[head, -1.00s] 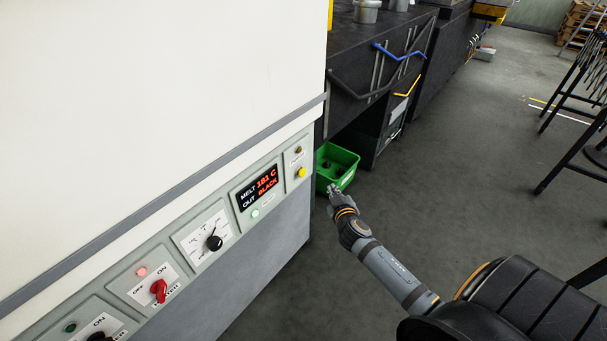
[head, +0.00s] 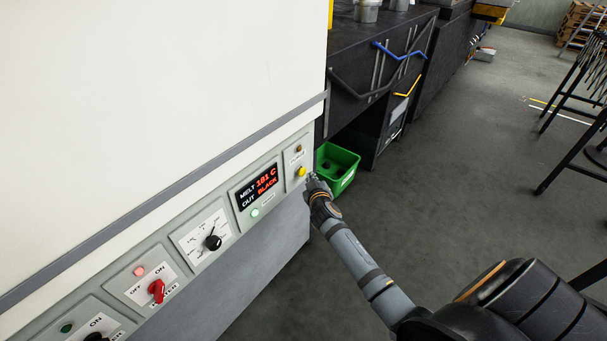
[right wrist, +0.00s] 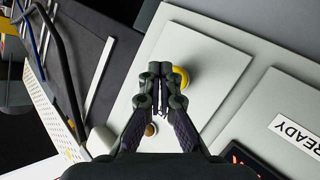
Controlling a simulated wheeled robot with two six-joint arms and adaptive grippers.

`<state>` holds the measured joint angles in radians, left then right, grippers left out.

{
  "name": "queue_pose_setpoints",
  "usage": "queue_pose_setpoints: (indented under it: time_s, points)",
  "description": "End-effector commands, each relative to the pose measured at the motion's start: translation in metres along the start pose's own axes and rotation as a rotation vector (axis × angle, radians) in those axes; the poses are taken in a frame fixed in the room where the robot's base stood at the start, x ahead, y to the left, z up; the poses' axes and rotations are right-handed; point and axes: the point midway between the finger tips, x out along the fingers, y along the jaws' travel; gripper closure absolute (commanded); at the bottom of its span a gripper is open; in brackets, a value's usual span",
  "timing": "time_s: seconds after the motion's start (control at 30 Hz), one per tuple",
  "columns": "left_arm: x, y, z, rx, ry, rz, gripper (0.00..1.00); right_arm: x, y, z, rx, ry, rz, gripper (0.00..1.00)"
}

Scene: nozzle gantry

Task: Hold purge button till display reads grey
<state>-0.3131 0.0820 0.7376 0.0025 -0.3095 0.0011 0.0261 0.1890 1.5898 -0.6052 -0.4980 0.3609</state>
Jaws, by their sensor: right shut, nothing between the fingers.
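The yellow button (head: 301,171) sits on the rightmost panel plate of the white machine; in the right wrist view the yellow button (right wrist: 184,76) is partly hidden by my fingertips. The display (head: 257,187) reads MELT 181 C and OUT BLACK in orange-red on black. My right gripper (head: 312,181) is shut and empty, just beside the button, its tips toward the panel. In the right wrist view the gripper (right wrist: 162,72) overlaps the button's left side; I cannot tell whether they touch. My left gripper is not in view.
A small brownish lamp (head: 298,149) is above the button. A black knob (head: 212,242) and a red switch (head: 156,290) sit farther left. A green bin (head: 338,168) stands on the floor behind my gripper. The floor at right is open, with black stools (head: 575,120) beyond.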

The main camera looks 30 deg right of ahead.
Motion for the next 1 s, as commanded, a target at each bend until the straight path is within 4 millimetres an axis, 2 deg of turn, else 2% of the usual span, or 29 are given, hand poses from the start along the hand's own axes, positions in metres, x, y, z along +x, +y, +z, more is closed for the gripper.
queue_pose_setpoints:
  time_s: [0.37, 1.0]
  points:
    - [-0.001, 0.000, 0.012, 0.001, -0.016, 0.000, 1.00, 0.000, 0.000, 0.000, 0.000, 0.000, 0.000, 1.00]
    - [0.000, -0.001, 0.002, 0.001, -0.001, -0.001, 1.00, 0.000, 0.000, 0.000, 0.000, 0.000, 0.000, 1.00]
